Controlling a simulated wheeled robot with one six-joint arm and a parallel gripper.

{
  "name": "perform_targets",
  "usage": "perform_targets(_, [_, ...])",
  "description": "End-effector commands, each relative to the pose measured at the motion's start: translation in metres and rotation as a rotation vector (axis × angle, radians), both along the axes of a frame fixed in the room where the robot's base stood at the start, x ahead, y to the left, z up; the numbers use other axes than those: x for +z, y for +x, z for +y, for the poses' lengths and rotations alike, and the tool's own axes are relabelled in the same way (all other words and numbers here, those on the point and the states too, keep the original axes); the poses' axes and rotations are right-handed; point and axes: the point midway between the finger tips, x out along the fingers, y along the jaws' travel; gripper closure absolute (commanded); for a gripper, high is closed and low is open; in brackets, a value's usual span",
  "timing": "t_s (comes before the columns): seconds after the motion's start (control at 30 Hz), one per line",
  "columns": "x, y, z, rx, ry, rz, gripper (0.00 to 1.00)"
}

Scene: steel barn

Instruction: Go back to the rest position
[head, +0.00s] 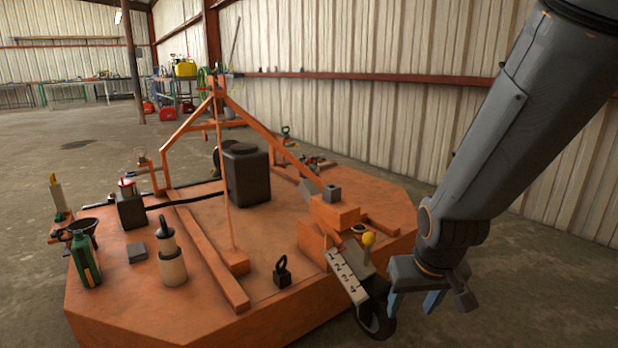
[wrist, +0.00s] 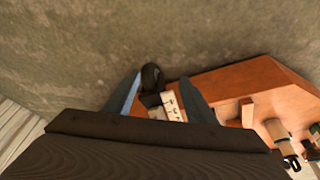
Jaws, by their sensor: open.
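My gripper (head: 418,302) hangs at the lower right in the head view, pointing down, with its two blue fingers apart and nothing seen between them. It is just right of the black wheel (head: 377,318) at the corner of an orange mower deck (head: 290,316). In the wrist view the gripper (wrist: 160,98) has its fingers spread, with the wheel (wrist: 152,76) and a white numbered plate (wrist: 172,106) showing between them, apparently beyond the tips. The numbered plate (head: 346,276) and a yellow-knobbed lever (head: 369,240) stand left of my gripper in the head view.
On the deck stand a black box (head: 245,172), a green bottle (head: 85,262), a pale cylinder (head: 171,262), a padlock-shaped weight (head: 282,272) and an orange A-frame (head: 222,150). A corrugated wall (head: 400,125) runs behind. Concrete floor (head: 520,290) at the right is clear.

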Motion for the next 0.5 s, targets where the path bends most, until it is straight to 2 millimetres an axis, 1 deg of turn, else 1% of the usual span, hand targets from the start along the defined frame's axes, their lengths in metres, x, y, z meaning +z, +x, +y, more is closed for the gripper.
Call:
perform_targets(0.03, [0.003,-0.014,0.004,-0.011,0.010,0.030,0.50])
perform_targets(0.13, [0.008,-0.042,0.012,-0.036,0.030,0.100,0.50])
perform_targets(0.37, [0.024,-0.056,0.063,0.075,0.042,0.126,0.50])
perform_targets(0.5, [0.036,-0.072,0.097,0.154,0.051,0.147,0.50])
